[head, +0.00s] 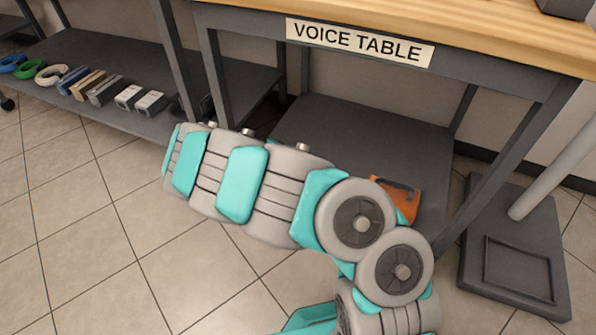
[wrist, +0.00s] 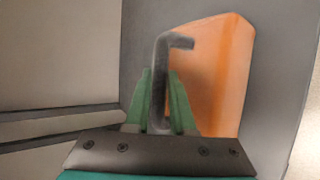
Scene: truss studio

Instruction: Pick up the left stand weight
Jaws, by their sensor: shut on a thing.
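An orange weight (head: 403,200) with a dark top part sits low at the right end of the lower shelf under the voice table, partly hidden behind my arm. In the wrist view the orange weight (wrist: 215,80) fills the area just beyond the fingers, with a dark bent handle (wrist: 175,42) in front of it. My gripper (wrist: 160,76) has its two green fingers shut on this handle, one on each side. In the head view the fingers are hidden behind my arm. I cannot tell whether the weight is off the shelf.
The voice table (head: 470,45) has a dark lower shelf (head: 335,130) and dark legs close around my arm. A dark base plate with a pole (head: 515,250) stands on the floor at right. A shelf (head: 70,60) at left holds cable coils and several small blocks. The tiled floor at left is clear.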

